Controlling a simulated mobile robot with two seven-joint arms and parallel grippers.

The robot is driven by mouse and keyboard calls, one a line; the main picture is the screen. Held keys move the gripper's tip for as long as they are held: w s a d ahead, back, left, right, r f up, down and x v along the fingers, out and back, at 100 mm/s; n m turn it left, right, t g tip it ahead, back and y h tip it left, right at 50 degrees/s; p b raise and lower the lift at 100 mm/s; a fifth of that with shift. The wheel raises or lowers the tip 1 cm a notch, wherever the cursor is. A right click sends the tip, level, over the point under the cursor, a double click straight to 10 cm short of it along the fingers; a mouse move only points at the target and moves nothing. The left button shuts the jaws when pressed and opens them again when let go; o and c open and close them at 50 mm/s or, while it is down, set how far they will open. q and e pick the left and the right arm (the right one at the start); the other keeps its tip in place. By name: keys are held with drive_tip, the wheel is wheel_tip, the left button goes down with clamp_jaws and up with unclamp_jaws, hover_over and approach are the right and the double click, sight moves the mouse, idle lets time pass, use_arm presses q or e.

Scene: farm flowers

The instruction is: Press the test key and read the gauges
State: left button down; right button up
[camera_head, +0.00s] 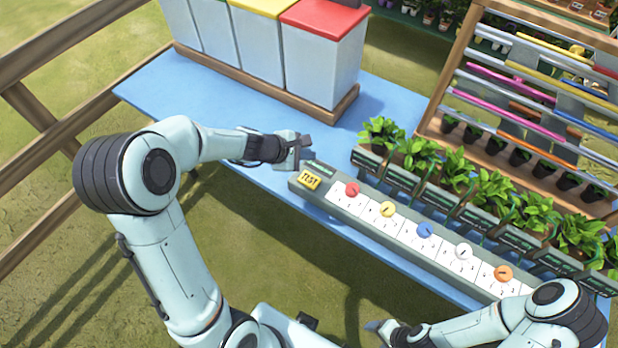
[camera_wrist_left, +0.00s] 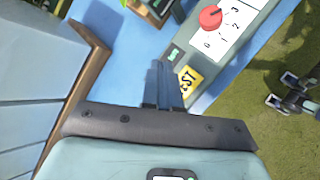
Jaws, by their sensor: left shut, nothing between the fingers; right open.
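The gauge panel (camera_head: 330,201) is a long grey strip on the blue table. Its yellow TEST key (camera_head: 310,180) is at the left end and also shows in the left wrist view (camera_wrist_left: 190,82), partly covered by my fingers. Along it are white number cards with red (camera_head: 352,188), yellow (camera_head: 387,209), blue (camera_head: 425,230), white (camera_head: 463,251) and orange (camera_head: 503,272) round dials. The dials' readings are too small to tell. My left gripper (camera_head: 304,150) is shut and empty, just behind the key; contact is unclear. My right gripper (camera_head: 377,327) is open in front of the table.
Several potted plants in grey troughs (camera_head: 440,198) stand close behind the panel. White bins with colored lids (camera_head: 320,60) stand at the back on a wooden base. A wooden rack with colored rails (camera_head: 505,92) is at the right. Grass lies in front.

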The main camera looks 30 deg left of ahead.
use_arm(q)
drive_tip(key=b, duration=0.6)
hover_over(307, 181)
wheel_tip(307, 181, down, 8)
drive_tip(key=shift+s+f, duration=0.1)
drive_tip(key=shift+f+b, duration=0.35)
use_arm(e)
drive_tip(key=s+f, duration=0.5)
drive_tip(key=f, duration=0.3)
drive_tip(key=shift+f+g, duration=0.15)
drive_tip(key=shift+g, duration=0.15)
use_arm(q)
drive_tip(key=shift+f, duration=0.1)
use_arm(e)
drive_tip(key=shift+s+f, duration=0.1)
use_arm(q)
drive_tip(key=shift+f+b, duration=0.3)
drive_tip(key=shift+b, duration=0.2)
use_arm(e)
drive_tip(key=shift+s+f, duration=0.15)
drive_tip(key=shift+f, duration=0.25)
